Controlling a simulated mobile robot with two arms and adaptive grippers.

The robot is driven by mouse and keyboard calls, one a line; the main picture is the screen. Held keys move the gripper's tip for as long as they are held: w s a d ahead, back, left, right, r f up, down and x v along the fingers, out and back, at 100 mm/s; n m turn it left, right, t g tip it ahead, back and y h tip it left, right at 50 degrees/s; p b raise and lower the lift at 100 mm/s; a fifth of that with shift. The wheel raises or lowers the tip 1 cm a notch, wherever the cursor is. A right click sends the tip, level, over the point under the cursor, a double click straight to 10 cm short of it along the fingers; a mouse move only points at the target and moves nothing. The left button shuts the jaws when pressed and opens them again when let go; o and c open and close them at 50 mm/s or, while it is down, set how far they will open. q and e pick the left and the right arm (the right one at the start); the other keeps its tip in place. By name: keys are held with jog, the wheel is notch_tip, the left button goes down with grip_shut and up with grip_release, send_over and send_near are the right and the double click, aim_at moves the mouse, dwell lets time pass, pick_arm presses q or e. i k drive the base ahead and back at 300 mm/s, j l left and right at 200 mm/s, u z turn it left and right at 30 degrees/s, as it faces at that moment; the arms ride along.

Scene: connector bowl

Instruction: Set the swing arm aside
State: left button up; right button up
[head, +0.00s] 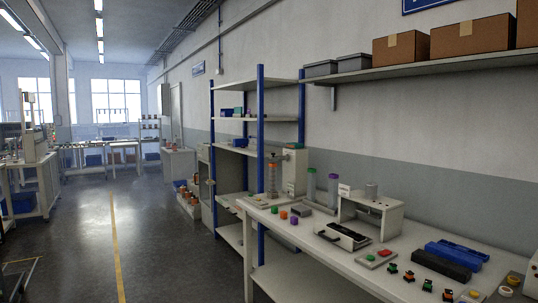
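I cannot pick out a swing arm with certainty in the head view. A white workbench (318,268) runs along the wall at the right. On it stands a white bridge-shaped fixture (391,213) with a grey cylinder on top. A dark open tray (342,236) lies in front of it. A small grey box with a red button (385,252) sits to its right. Neither of my grippers is in view.
Clear tubes with orange (272,180), green (311,188) and purple (332,190) parts stand at the bench's far end. A blue tray (457,250), a black tray (440,264) and several small connectors (409,276) lie nearer. A blue-posted rack (261,150) stands beyond. The left floor (160,240) is clear.

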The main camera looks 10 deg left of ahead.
aim_at(277, 158)
jog(key=i+l+u, duration=0.1)
jog(key=i, duration=0.5)
jog(key=i+l+u, duration=0.1)
jog(key=i, duration=0.45)
jog(key=i+l, duration=0.15)
jog(key=i, duration=0.45)
jog(key=i+l+u, duration=0.15)
jog(key=i, duration=0.4)
